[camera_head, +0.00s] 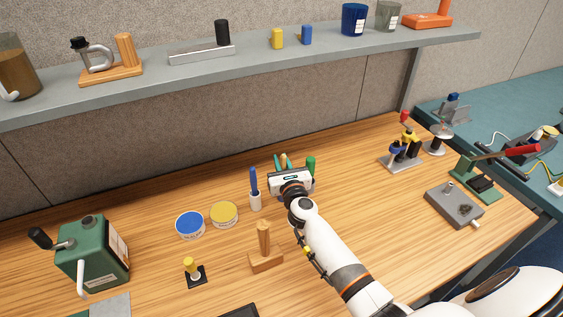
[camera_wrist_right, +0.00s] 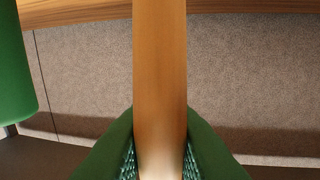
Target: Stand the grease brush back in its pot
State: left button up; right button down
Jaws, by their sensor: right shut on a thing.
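My right gripper (camera_head: 283,164) is shut on a wooden handle (camera_wrist_right: 160,70), which appears to be the grease brush's. The handle's tan top (camera_head: 284,157) shows between the green fingers in the head view. The brush's other end is hidden by my gripper and wrist. A small white pot (camera_head: 255,201) stands on the bench just left of my right gripper, with a blue stick-like thing (camera_head: 254,181) upright in it. I cannot tell whether this is the brush's pot. My left gripper is out of view.
A green cylinder (camera_head: 311,167) stands close to the right of my gripper; it also shows in the wrist view (camera_wrist_right: 22,70). Blue (camera_head: 190,224) and yellow (camera_head: 224,214) tins stand left. A wooden peg block (camera_head: 264,258) is in front. A shelf (camera_head: 140,87) runs behind and above.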

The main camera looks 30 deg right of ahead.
jog(key=shift+f+b, duration=0.55)
jog(key=shift+f, duration=0.05)
dwell(0.3)
jog(key=c, duration=1.3)
grip_release()
jog(key=shift+o, duration=0.2)
jog(key=v, duration=1.2)
